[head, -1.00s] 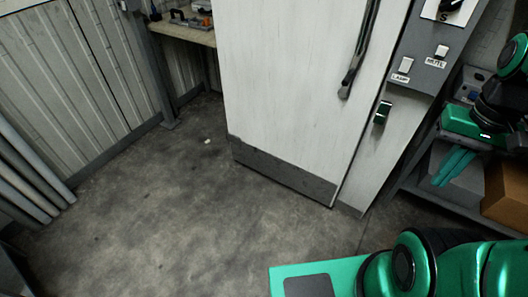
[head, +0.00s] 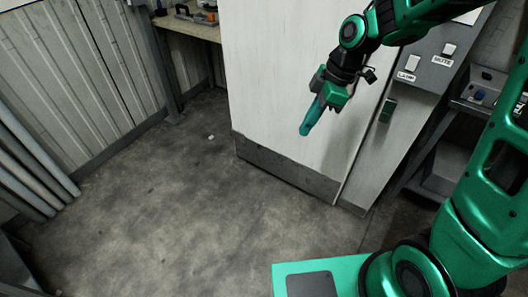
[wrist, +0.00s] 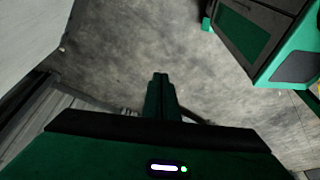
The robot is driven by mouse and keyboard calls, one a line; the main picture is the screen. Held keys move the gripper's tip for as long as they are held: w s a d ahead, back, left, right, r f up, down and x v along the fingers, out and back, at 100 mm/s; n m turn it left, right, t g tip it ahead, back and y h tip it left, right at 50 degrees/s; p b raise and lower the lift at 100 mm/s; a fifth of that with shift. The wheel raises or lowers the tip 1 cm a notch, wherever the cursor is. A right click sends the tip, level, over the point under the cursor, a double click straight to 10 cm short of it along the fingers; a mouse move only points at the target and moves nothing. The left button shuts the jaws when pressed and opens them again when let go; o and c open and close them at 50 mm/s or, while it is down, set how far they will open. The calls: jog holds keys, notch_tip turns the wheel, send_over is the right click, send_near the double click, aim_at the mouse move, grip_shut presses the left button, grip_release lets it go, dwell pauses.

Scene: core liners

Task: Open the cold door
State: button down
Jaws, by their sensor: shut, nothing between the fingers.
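The cold door (head: 275,70) is a tall white panel with a dark grey kick plate (head: 285,168) along its bottom. It looks closed against the frame on its right. Its long dark handle is hidden behind my arm. My gripper (head: 306,130) is in front of the door's right half, fingers pointing down and slightly left, shut and empty. Whether it touches the door cannot be told. In the wrist view the shut fingers (wrist: 160,78) show over the floor, with a pale surface, likely the door (wrist: 25,30), at upper left.
A dark latch-like fitting (head: 387,110) sits on the frame right of the door, below a grey panel with LAMP and MUTE switches (head: 428,62). Shelving (head: 440,165) stands at the right. A workbench (head: 190,28) stands behind left. The concrete floor (head: 180,210) before the door is clear.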

jog(key=a+f+n, duration=0.2)
jog(key=a+f, duration=0.8)
jog(key=a, duration=0.1)
jog(key=shift+a+f+y, duration=0.2)
jog(key=shift+a+y, duration=0.1)
dwell(1.6)
